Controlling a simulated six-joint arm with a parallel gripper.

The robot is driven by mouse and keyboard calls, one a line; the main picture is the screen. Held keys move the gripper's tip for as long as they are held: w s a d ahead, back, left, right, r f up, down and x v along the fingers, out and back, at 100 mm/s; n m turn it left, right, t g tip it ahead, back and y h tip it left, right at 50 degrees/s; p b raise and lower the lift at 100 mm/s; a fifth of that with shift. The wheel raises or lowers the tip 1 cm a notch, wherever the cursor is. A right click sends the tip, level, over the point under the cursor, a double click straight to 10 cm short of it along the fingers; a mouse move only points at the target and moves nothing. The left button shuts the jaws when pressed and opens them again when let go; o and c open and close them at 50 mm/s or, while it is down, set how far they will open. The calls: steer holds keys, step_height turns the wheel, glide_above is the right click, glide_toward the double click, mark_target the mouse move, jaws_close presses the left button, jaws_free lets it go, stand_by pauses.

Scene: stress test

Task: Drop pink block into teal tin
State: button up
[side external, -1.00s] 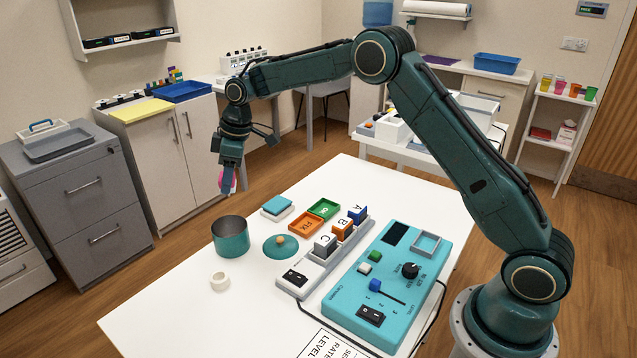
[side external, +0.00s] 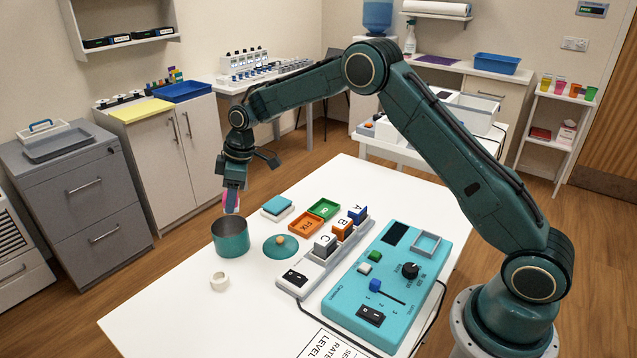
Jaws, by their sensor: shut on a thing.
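My gripper (side external: 231,195) is shut on the pink block (side external: 232,202) and points down. The block shows partly between the fingers. The block appears just above the back rim of the teal tin (side external: 231,243); how far it is from the tin in depth I cannot tell. The tin stands upright and open on the white table, near its left edge. Its teal lid (side external: 281,248) with an orange knob lies on the table to the right of the tin.
A white ring (side external: 219,282) lies in front of the tin. A teal-topped block (side external: 277,207), an orange tray (side external: 305,224) and a green tray (side external: 323,209) lie to the right. A lettered block rack (side external: 325,258) and a teal control panel (side external: 386,285) stand farther right. The front left table is clear.

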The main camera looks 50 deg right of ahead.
steer(key=shift+f, duration=0.2)
steer(key=o, duration=1.1)
steer(key=shift+r, duration=0.1)
steer(key=v, duration=1.3)
steer(key=shift+r, duration=0.3)
